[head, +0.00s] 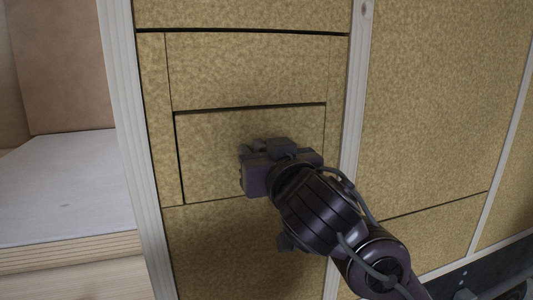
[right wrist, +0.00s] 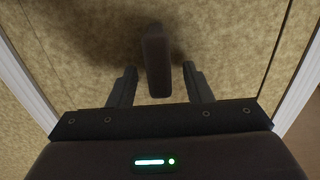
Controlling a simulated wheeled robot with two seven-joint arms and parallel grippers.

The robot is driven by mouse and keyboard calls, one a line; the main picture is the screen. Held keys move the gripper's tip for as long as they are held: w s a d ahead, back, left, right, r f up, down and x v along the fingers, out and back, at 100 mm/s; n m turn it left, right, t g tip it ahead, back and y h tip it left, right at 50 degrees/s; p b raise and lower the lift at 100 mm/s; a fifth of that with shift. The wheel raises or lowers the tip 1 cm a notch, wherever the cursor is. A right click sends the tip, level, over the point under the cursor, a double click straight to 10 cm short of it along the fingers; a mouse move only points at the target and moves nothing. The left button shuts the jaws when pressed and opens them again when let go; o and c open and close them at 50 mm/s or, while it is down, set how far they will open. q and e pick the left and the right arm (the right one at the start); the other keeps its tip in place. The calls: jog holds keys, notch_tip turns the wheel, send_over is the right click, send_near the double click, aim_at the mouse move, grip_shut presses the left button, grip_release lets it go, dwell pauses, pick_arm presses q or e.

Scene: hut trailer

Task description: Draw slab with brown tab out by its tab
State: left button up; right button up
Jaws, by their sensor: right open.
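The slab (head: 220,135) is a mottled yellow-tan insulation panel between two pale upright studs, with dark gaps along its top and left edges. Its brown tab (right wrist: 156,60) stands out from the face in the right wrist view; in the head view my gripper hides it. My right gripper (head: 262,160) is in front of the slab. In the right wrist view its two fingers (right wrist: 162,88) are apart, one on each side of the tab's near end, with a gap to each side. My left gripper is in neither view.
A pale stud (head: 130,130) stands left of the slab and another (head: 352,130) to its right. More insulation panels (head: 430,110) fill the wall at right. A pale wooden bench or ledge (head: 65,190) lies at left.

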grip_shut()
jog(key=shift+r, duration=0.15)
dwell(0.4)
jog(key=shift+s, duration=0.1)
jog(key=v, duration=0.7)
jog(key=shift+s, duration=0.15)
dwell(1.0)
jog(key=shift+d, duration=0.1)
